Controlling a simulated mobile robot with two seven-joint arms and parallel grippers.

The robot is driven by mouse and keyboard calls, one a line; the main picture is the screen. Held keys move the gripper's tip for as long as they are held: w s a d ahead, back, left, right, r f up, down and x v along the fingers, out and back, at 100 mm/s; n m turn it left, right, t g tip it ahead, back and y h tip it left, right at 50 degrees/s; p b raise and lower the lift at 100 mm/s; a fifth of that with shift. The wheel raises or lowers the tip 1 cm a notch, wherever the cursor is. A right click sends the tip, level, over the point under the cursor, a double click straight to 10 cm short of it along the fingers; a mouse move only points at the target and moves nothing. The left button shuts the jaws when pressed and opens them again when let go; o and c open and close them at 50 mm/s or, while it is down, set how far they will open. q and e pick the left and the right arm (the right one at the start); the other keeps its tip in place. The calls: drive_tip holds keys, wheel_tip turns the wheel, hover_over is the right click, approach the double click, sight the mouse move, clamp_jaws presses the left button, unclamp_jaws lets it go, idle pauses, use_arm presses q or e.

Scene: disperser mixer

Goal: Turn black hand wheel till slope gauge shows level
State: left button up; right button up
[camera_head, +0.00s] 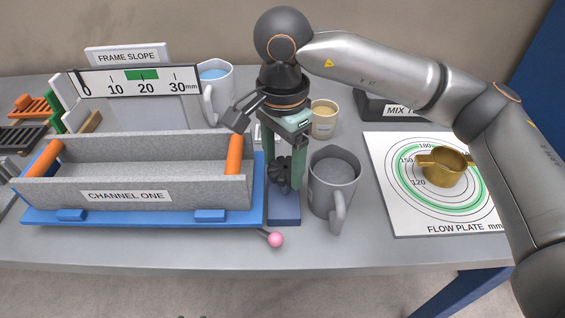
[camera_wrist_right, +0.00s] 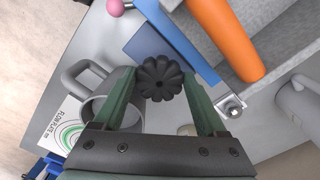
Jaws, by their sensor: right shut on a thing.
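The black hand wheel (camera_head: 279,172) is a lobed knob low on a blue base in front of the channel's right end. My right gripper (camera_head: 283,160) points down and is shut on it, with a green finger at either side. In the wrist view the wheel (camera_wrist_right: 160,80) sits between the fingertips, its face toward the camera. The slope gauge (camera_head: 140,83) is a white scale marked in mm, with a green band around 20. A dark pointer mark appears at its left end, near 0. My left gripper is not in view.
The grey channel (camera_head: 128,196), with orange rollers and a blue frame (camera_head: 150,220), stands left of the wheel. A grey mug (camera_head: 334,180) stands close on the right. The flow plate (camera_head: 405,217) bears a brass cup (camera_head: 443,167). A pink-knobbed lever (camera_head: 275,240) juts out in front.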

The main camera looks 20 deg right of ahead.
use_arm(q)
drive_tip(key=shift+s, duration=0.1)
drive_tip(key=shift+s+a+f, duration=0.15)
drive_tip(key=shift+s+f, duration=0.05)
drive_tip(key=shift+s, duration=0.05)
use_arm(e)
drive_tip(key=o, duration=1.3)
